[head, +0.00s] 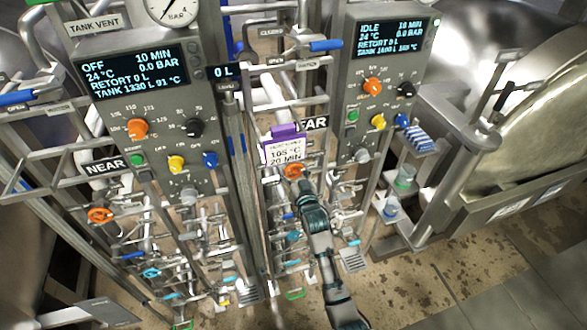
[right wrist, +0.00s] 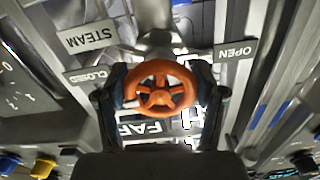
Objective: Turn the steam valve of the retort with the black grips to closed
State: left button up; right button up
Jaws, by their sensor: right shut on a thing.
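The orange steam valve handwheel (head: 294,171) by the FAR sign sits on the pipework in the middle of the head view. In the right wrist view the orange wheel (right wrist: 160,92) fills the centre, with a STEAM label (right wrist: 90,38), a CLOSED label (right wrist: 87,77) and an OPEN label (right wrist: 235,51) around it. My right gripper (head: 301,184) is shut on this wheel, one dark finger on each side of its rim. The right retort (head: 530,95) has a dark handle grip (head: 505,95) by its door. My left gripper is not in view.
Another orange handwheel (head: 101,215) is below the NEAR sign (head: 105,166). Control panels stand left (head: 140,95) and right (head: 385,75), reading OFF and IDLE. A white card (head: 286,152) with a purple clip hangs just above the held wheel. Pipes crowd both sides.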

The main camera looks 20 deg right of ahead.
jog(key=shift+a+f+m+p, duration=0.1)
jog(key=shift+f+m+p, duration=0.2)
jog(key=shift+f+m, duration=0.2)
jog(key=o, duration=1.1)
jog(key=shift+o, duration=0.2)
jog(key=shift+r, duration=0.25)
jog(key=s, duration=1.1)
jog(key=shift+s, duration=0.4)
jog(key=shift+f, duration=0.1)
